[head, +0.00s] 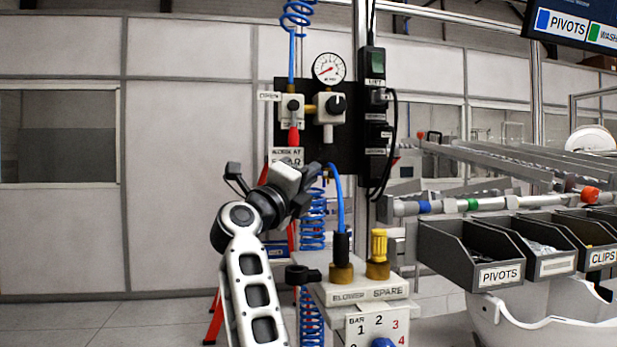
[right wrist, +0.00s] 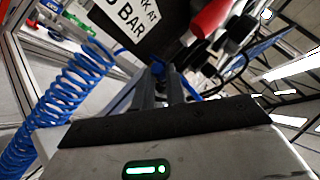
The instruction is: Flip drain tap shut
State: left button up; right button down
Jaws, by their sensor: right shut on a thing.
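My right gripper (head: 314,177) reaches up to the lower edge of the black air panel (head: 350,150), below the regulator (head: 330,104). In the right wrist view its fingers (right wrist: 158,78) are closed around a small blue part, which looks like the drain tap (right wrist: 157,67). The fingers hide most of this tap, so its turn cannot be told. In the head view the tap is hidden behind the gripper. A red lever (head: 293,137) hangs down from the valve at the panel's left, above the gripper and apart from it. My left gripper is out of view.
A blue hose (head: 340,200) runs down beside the gripper to the blower fitting. A coiled blue hose (head: 312,235) hangs behind my arm and shows large in the right wrist view (right wrist: 62,95). A yellow spare fitting (head: 379,247) and parts bins (head: 480,260) stand right.

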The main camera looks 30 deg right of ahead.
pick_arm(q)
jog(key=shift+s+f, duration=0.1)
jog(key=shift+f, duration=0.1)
pick_arm(e)
jog(key=shift+f+n+t+h, duration=0.35)
jog(key=shift+n+t, duration=0.25)
jog(key=shift+n, duration=0.2)
jog(key=c, duration=1.4)
grip_release()
jog(key=shift+c, duration=0.2)
